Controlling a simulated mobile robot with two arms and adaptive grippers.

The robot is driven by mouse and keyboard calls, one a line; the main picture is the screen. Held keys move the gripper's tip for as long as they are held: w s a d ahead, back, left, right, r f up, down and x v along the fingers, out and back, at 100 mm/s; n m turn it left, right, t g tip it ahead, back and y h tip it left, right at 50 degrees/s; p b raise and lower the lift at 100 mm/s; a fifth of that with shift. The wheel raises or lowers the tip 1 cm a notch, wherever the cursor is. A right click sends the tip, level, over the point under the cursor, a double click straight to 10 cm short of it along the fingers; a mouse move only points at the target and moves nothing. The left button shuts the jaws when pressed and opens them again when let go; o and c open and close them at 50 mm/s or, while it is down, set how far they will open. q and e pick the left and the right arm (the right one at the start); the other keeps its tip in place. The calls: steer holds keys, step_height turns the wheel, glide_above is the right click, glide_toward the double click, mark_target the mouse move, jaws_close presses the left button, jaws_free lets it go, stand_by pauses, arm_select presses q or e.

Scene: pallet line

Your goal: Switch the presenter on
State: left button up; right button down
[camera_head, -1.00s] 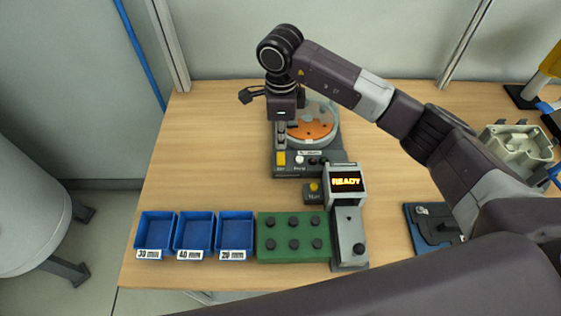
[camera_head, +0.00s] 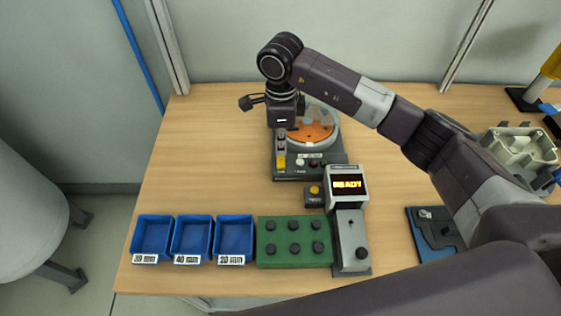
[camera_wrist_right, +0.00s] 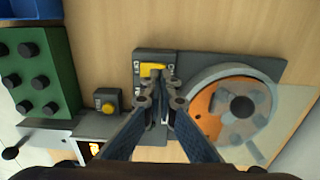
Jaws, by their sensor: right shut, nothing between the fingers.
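The presenter (camera_head: 288,174) is a dark grey unit with an orange round disc (camera_head: 318,132) under a clear cover, at the middle back of the table. Its front panel carries a yellow switch (camera_head: 280,161), a white button (camera_head: 300,162) and a dark red button. My right gripper (camera_head: 281,146) is shut and empty, pointing down over the panel just behind the yellow switch. In the right wrist view, the fingertips (camera_wrist_right: 162,80) are right beside the yellow switch (camera_wrist_right: 152,70); whether they touch it I cannot tell. My left gripper is not in view.
A gauge with a lit READY display (camera_head: 348,185) and a yellow-button box (camera_head: 314,196) stand in front of the presenter. A green block with black knobs (camera_head: 266,257) and three blue bins (camera_head: 234,219) line the front edge. The table left of the presenter is clear.

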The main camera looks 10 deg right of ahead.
mark_target(281, 157)
steer(key=shift+f+b, duration=1.05)
steer(key=shift+f, duration=0.1)
stand_by(0.9)
steer(key=shift+r, duration=0.15)
steer(key=shift+r+p, duration=1.6)
steer(key=shift+r, duration=1.8)
